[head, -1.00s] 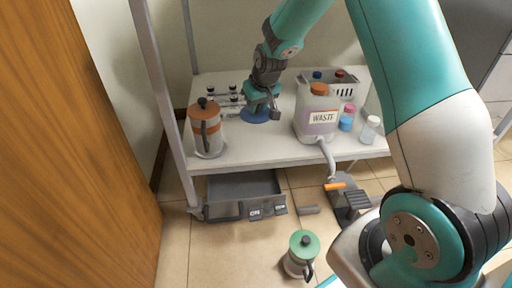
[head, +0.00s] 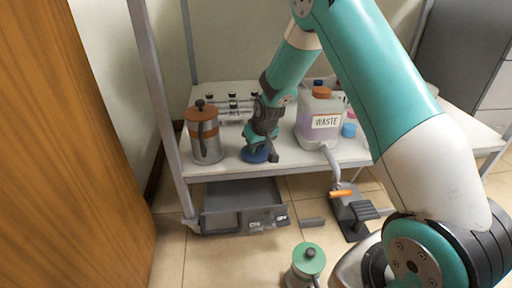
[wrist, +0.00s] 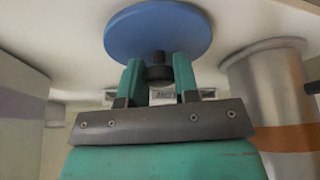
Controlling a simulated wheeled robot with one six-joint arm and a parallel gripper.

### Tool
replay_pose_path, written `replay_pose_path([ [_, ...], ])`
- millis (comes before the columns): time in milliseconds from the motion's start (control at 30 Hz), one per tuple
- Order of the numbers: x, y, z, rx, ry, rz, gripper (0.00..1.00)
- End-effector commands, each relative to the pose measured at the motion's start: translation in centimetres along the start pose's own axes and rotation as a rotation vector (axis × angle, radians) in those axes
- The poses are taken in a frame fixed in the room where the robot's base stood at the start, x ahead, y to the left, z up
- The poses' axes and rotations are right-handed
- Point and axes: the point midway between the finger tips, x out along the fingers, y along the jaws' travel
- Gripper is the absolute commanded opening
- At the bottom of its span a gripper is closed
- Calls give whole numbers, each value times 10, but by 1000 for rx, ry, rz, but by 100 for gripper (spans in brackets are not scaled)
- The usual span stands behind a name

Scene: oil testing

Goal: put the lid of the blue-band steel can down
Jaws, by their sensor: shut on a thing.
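The blue lid (head: 254,156) is a flat round disc with a dark knob. It is low over the shelf top, near the front edge, between the orange-band can and the waste container. My gripper (head: 262,146) is shut on the knob. In the wrist view the lid (wrist: 158,30) shows, with its dark knob between the two teal fingers of my gripper (wrist: 160,75). I cannot tell whether the lid touches the shelf. The blue-band can itself is not seen in either view.
The orange-band steel can (head: 207,147) stands close to the left and the waste container (head: 319,122) to the right. Bottles in a rack (head: 233,108) stand behind. Below are a grey drawer (head: 240,200) and a green-lidded can (head: 306,262) on the floor.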

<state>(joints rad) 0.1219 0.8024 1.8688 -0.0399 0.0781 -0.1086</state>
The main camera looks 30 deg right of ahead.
Motion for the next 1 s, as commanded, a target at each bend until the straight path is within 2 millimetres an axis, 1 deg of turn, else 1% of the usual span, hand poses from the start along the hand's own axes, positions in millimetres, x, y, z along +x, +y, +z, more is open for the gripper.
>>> replay_pose_path([
  [167,2,0,1,0,-1,0,3],
  [200,2,0,1,0,-1,0,36],
  [267,2,0,1,0,-1,0,50],
  [300,2,0,1,0,-1,0,55],
  [567,1,0,0,0,0,0,55],
  [667,-7,0,-1,0,0,0,55],
  [767,-24,0,-2,0,1,0,55],
  [1000,-78,0,-3,1,1,0,55],
])
